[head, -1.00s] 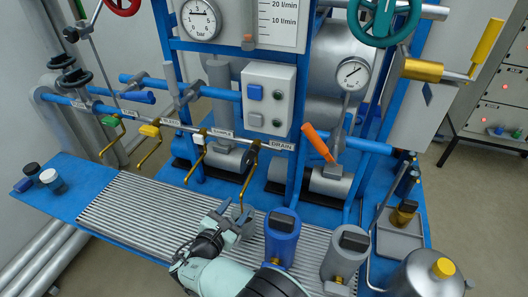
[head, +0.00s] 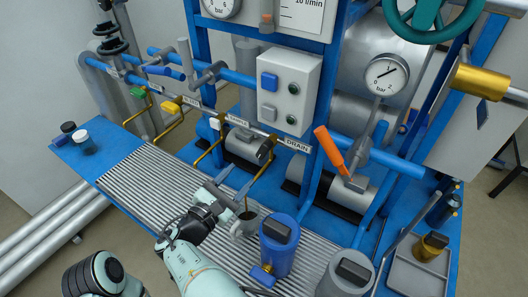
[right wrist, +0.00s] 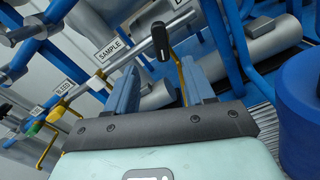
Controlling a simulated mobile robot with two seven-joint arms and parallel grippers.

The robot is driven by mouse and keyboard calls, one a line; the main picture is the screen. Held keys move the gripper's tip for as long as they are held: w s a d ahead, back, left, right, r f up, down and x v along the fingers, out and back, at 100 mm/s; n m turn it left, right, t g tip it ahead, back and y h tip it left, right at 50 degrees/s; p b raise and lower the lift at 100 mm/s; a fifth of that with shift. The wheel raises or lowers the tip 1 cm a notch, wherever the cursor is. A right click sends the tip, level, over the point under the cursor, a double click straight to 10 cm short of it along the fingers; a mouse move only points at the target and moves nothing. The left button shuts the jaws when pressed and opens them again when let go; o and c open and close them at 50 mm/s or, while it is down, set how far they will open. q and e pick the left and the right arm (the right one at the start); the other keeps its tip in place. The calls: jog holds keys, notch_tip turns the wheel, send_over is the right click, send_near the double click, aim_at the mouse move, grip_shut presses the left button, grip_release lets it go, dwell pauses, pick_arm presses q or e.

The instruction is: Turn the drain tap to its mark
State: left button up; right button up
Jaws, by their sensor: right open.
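The drain tap (head: 265,150) is a small black lever on the grey pipe, just left of the DRAIN label (head: 296,145). A brass spout (head: 258,187) hangs below it. In the right wrist view the black lever (right wrist: 160,41) stands roughly upright, beyond the gap between my fingers. My right gripper (head: 231,192) is open and empty, below and left of the tap, apart from it. Its two fingers also show in the right wrist view (right wrist: 158,85). I cannot make out the tap's mark. My left gripper is out of view.
A grey cup (head: 243,226) stands near the spout, close to my right gripper. A blue canister (head: 279,250) and a grey canister (head: 345,276) stand right of it. An orange lever (head: 329,149) juts out at right. The ribbed grating (head: 150,180) is clear at left.

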aim_at(262, 152)
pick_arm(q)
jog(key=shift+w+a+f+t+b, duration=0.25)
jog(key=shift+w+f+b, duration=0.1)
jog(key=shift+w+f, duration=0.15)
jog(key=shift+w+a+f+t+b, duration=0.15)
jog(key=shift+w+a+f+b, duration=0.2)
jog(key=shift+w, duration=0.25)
pick_arm(e)
jog(key=x, duration=1.1)
jog(key=shift+w+d, duration=0.15)
jog(key=shift+w, duration=0.05)
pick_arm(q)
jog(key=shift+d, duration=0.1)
pick_arm(e)
grip_shut()
